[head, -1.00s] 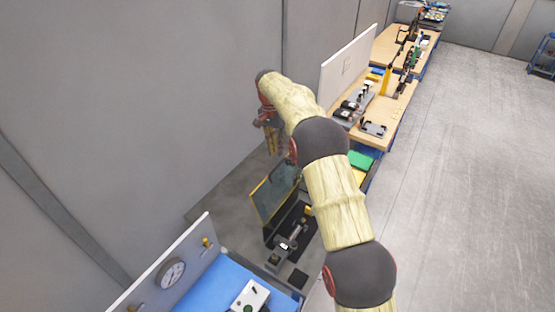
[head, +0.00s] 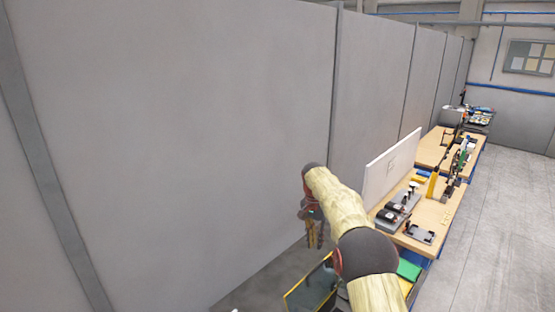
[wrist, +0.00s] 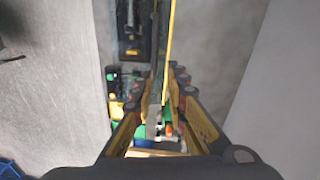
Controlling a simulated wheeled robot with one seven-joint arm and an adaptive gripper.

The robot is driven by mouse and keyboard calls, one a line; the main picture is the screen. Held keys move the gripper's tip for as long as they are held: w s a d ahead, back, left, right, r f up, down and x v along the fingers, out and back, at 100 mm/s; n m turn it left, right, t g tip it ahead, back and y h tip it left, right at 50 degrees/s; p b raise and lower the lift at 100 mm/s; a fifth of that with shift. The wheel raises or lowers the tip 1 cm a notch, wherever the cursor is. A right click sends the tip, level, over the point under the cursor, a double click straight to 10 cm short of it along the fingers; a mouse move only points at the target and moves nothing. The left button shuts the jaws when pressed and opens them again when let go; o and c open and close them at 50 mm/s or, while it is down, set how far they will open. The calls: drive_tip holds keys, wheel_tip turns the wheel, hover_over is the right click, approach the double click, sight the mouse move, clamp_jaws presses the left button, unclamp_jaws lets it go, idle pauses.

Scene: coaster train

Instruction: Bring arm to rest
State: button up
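My gripper (head: 315,246) hangs fingers-down in front of the grey wall panels, at the end of my arm with its pale wood-like covering. In the wrist view my gripper (wrist: 163,100) shows its two yellow and dark fingers with a narrow gap between them. I see nothing held. The gripper is in the air and apart from the benches.
A dark case with a yellow-edged panel (head: 308,290) stands below my gripper, partly hidden by my arm. A workbench (head: 447,212) with a white back panel (head: 393,166) and tools stands to the right. Open floor (head: 500,235) lies further right. The grey wall (head: 180,140) is behind.

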drive_tip(key=s+f+n, duration=0.1)
drive_tip(key=s+f, duration=0.1)
drive_tip(key=s+f+n, duration=0.2)
drive_tip(key=f, duration=0.1)
drive_tip(key=shift+s+a+f+g, duration=0.1)
drive_tip(key=shift+s+f+g, duration=0.2)
drive_tip(key=shift+s, duration=0.1)
drive_tip(key=s+d+n+t+b, duration=0.15)
drive_tip(key=s+n+b, duration=0.35)
drive_tip(key=s+b, duration=1.65)
drive_tip(key=s+f+t+b, duration=0.2)
drive_tip(key=s+f+b, duration=0.1)
drive_tip(key=s, duration=0.9)
drive_tip(key=s+f+t+b, duration=0.3)
drive_tip(key=s+f, duration=0.1)
drive_tip(key=s, duration=0.8)
drive_tip(key=shift+s+d+f+y+b, duration=0.15)
drive_tip(key=shift+d+f+y+b, duration=0.15)
drive_tip(key=shift+d+f+y, duration=0.1)
